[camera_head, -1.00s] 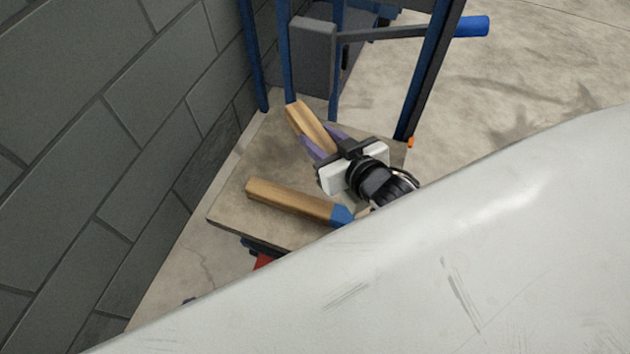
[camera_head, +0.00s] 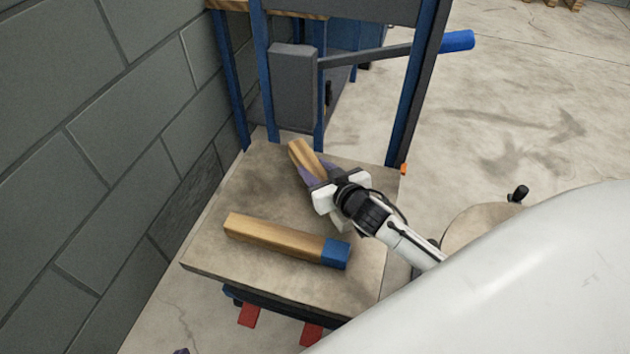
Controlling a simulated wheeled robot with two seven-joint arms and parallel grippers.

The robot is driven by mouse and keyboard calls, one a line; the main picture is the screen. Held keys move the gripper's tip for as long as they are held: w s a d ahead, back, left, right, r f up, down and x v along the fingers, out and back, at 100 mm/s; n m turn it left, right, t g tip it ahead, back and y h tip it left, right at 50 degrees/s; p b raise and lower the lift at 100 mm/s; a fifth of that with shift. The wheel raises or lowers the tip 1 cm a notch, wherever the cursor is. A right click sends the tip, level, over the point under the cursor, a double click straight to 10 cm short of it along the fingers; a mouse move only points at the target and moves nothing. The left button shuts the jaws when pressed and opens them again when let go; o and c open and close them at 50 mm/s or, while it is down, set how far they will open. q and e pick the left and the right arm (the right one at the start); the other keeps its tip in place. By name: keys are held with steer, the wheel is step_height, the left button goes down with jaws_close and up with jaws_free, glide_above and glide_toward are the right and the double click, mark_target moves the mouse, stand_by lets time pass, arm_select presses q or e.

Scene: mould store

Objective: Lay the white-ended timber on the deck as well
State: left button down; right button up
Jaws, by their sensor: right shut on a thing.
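A blue-ended timber (camera_head: 275,237) lies on the grey deck (camera_head: 210,237), its blue end to the right. My right gripper (camera_head: 314,172) reaches over the deck from the lower right and is shut on a second timber (camera_head: 301,153), behind the blue-ended one. This timber's bare wood end points up and left past the purple fingers. Its other end is mostly hidden under the gripper, so I cannot clearly tell its colour. I cannot tell whether it touches the deck or hangs just above it. My left gripper is not in view.
A blue post frame (camera_head: 401,110) with a grey box (camera_head: 293,86) and a blue-handled bar (camera_head: 457,41) stands behind the deck. A block wall (camera_head: 90,150) runs along the left. Red pedals (camera_head: 249,315) show below the deck's front. Concrete floor lies open at right.

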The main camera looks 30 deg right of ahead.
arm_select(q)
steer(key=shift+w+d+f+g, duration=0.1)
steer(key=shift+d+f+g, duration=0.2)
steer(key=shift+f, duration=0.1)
arm_select(e)
steer(key=shift+f, duration=1.1)
steer(key=shift+f+b, duration=0.15)
steer(key=shift+b, duration=0.2)
steer(key=o, duration=1.3)
arm_select(q)
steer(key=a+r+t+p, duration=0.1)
steer(key=p, duration=0.1)
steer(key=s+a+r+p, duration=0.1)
steer(key=p, duration=0.1)
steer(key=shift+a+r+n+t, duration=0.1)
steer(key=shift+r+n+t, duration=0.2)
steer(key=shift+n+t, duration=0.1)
arm_select(e)
steer(key=v, duration=1.2)
